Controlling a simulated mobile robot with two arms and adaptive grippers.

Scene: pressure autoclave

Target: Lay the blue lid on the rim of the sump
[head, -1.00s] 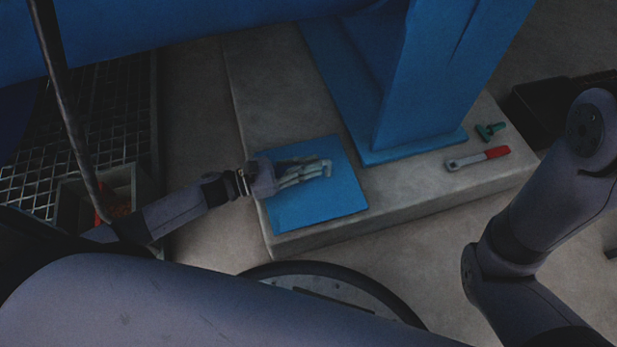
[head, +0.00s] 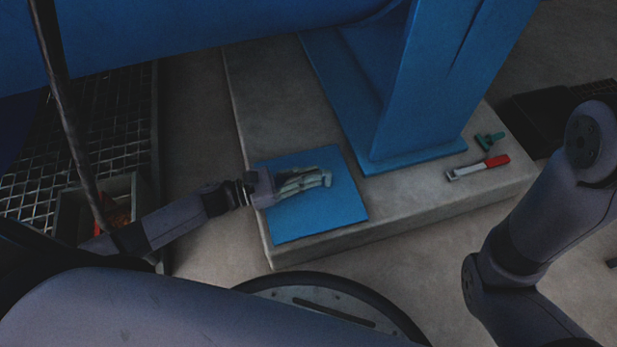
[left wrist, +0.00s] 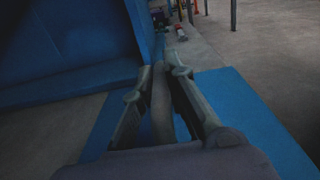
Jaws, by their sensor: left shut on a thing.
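The blue lid (head: 320,215) is a flat square plate lying on the concrete plinth, left of the blue support leg. My left gripper (head: 328,181) is low over the lid's middle, its fingers shut on the lid's handle. In the left wrist view the gripper (left wrist: 160,72) has a grey bar, the handle (left wrist: 160,105), between its fingers, with the blue lid (left wrist: 235,100) below. The sump (head: 68,212) is a square opening with a grey rim at the left, with something red and orange inside; my left arm partly hides it. My right gripper is out of view.
The blue support leg (head: 425,90) stands close behind the lid on the plinth (head: 400,200). A red-handled tool (head: 478,168) and a green piece (head: 489,140) lie on its right. Metal grating (head: 110,110) borders the sump. A dark rod (head: 65,100) crosses the left side.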

